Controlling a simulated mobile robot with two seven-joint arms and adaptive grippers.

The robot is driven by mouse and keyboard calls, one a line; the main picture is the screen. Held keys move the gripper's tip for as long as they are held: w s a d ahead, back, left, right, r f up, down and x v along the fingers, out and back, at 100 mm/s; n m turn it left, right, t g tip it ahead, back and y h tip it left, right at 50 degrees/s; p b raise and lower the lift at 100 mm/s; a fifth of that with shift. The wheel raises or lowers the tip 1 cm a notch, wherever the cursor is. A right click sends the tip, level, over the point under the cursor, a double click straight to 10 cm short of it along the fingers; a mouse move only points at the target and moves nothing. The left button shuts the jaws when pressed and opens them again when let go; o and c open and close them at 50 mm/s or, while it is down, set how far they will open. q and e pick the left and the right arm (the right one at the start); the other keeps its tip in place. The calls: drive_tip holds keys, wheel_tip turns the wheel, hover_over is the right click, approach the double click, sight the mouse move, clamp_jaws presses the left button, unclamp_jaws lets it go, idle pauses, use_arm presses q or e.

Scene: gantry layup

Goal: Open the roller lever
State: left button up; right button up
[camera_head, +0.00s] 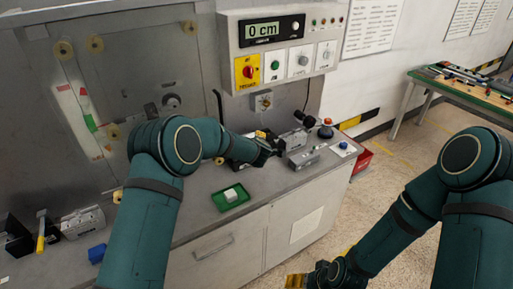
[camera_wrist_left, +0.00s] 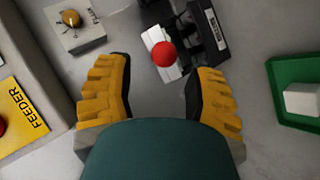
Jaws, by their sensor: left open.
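My left gripper (camera_wrist_left: 158,72) is open, its two yellow ridged fingers apart in the left wrist view. A red ball knob (camera_wrist_left: 164,54) shows between and just beyond the fingertips, with no visible contact. It appears to belong to the roller lever, beside a dark block with a white label (camera_wrist_left: 209,30). In the head view my left gripper (camera_head: 262,150) is over the bench beside a grey block (camera_head: 293,139), and the red knob cannot be made out there. My right gripper (camera_head: 297,281) is low at the bottom edge, partly cut off; its fingers are unclear.
A green tray (camera_head: 217,204) with a white block (camera_head: 231,195) sits on the bench. A control panel (camera_head: 284,45) reading 0 cm hangs above. Another grey block (camera_head: 303,160) lies to the right. A plate with a brass toggle (camera_head: 262,102) is on the wall.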

use_arm(q)
drive_tip(key=v, duration=0.7)
drive_tip(key=shift+s+r, duration=0.15)
drive_tip(key=shift+s, duration=0.05)
